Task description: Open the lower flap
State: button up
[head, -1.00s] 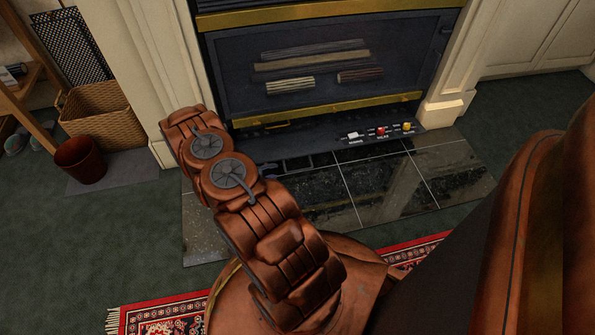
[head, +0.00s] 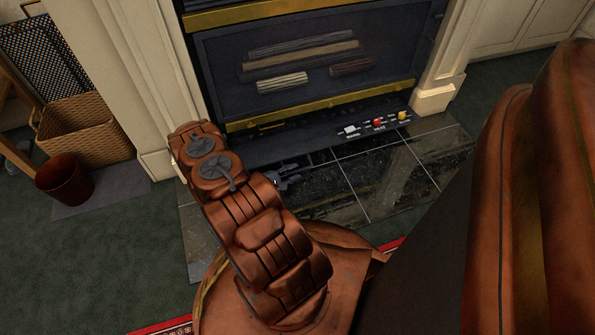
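The lower flap is the dark strip below the fireplace's lower brass bar, with a small brass handle (head: 271,127) at its left. It is dark there, and I cannot tell whether the flap is shut or ajar. My gripper (head: 287,178) shows only in part as small dark grey fingers over the hearth tiles, in front of the strip and below the handle. It looks apart from the handle. My arm hides the rest of it, and its opening is too small to read.
A white switch (head: 350,131), a red knob (head: 379,124) and a yellow knob (head: 402,117) sit right of the handle. The glossy tiled hearth (head: 385,180) is clear. A wicker basket (head: 82,130) and a reddish-brown bin (head: 64,179) stand at left. A red rug (head: 165,327) lies at the bottom edge.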

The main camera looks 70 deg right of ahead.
aim_at(298, 170)
jog(key=shift+b+x, duration=0.4)
jog(key=shift+x, duration=1.15)
jog(key=shift+c, duration=0.4)
grip_shut()
jog(key=shift+w, duration=0.1)
